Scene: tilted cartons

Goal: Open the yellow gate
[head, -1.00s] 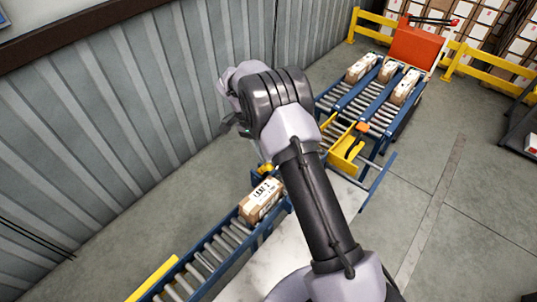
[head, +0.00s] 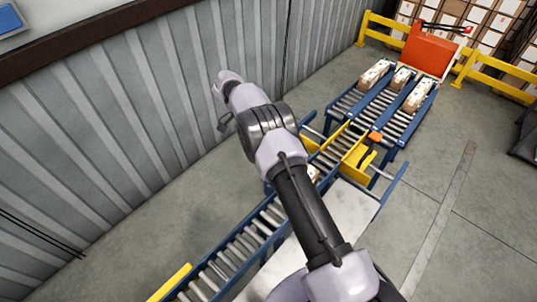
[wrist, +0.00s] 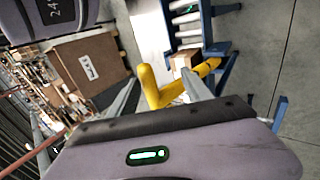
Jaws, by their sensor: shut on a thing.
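The yellow gate (head: 357,153) stands at the far end of the near roller conveyor in the head view, with an orange piece on top. In the wrist view a yellow part of it (wrist: 160,90) sits between the two grey fingers of my gripper (wrist: 163,95), which is shut on it. A brown carton with a white label (wrist: 88,70) shows close by in the wrist view. In the head view only a sliver of a carton (head: 314,172) shows past my arm.
The near roller conveyor (head: 232,255) is bare along its lower stretch. Beyond the gate, blue-railed roller lanes hold three cartons (head: 375,73) before an orange panel (head: 430,52). A corrugated wall (head: 120,130) runs along the left.

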